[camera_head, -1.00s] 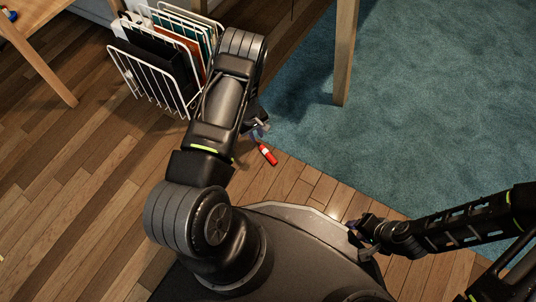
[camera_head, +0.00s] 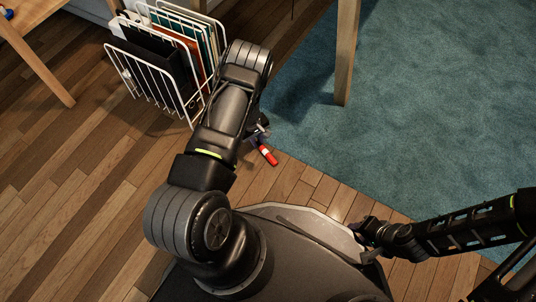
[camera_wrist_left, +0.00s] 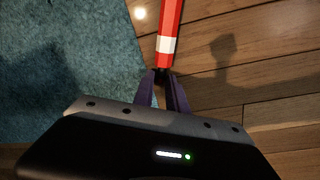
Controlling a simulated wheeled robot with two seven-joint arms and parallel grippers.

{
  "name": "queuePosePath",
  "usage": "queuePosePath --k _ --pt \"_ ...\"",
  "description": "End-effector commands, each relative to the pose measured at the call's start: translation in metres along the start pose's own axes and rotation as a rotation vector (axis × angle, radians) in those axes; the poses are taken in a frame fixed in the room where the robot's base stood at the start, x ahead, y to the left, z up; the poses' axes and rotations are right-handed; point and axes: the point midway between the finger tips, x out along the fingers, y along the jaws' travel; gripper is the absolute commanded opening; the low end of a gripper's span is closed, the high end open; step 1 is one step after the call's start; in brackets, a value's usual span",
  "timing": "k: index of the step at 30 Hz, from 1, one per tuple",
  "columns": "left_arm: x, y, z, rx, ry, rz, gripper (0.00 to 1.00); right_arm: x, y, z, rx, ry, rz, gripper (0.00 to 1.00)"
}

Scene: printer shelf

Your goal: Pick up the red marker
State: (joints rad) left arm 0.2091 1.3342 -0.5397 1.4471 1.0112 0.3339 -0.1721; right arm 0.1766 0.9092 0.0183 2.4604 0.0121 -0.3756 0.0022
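The red marker (camera_head: 268,156) with a white band shows just below and right of my left gripper (camera_head: 259,138) in the head view, over the wood floor near the rug. In the left wrist view the marker (camera_wrist_left: 169,28) runs from the fingertips up past the top edge, its white-banded end at the tips. The purple fingers of my left gripper (camera_wrist_left: 162,78) are close together at that end and look shut on it. No shadow touches the marker there. My right gripper (camera_head: 368,238) is at the lower right, away from the marker; its fingers are unclear.
A white wire rack (camera_head: 150,75) with files stands on the floor left of my left arm. A teal rug (camera_head: 430,110) lies to the right, with a wooden table leg (camera_head: 346,55) on it. The wood floor (camera_head: 80,200) at left is clear.

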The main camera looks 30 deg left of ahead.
Motion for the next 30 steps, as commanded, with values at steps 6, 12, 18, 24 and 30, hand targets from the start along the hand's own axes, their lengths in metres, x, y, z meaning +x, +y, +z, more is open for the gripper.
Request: queuePosePath --k 6,12,18,24,30 --pt "0.0 0.0 0.0 0.0 0.0 0.0 0.0 0.0 0.0 0.0 0.0 0.0 0.0 0.36" --pt "0.0 0.0 0.0 0.0 0.0 0.0 0.0 0.0 0.0 0.0 0.0 0.0 0.0 0.36" --pt "0.0 0.0 0.0 0.0 0.0 0.0 0.0 0.0 0.0 0.0 0.0 0.0 0.0 0.36" --pt "-0.002 0.0 0.0 0.0 0.0 0.0 0.0 -0.001 0.0 0.0 0.0 0.0 0.0 0.36" --pt "-0.025 0.004 -0.001 -0.001 0.001 0.001 0.0 -0.013 -0.005 0.001 -0.001 -0.001 0.002 0.36"
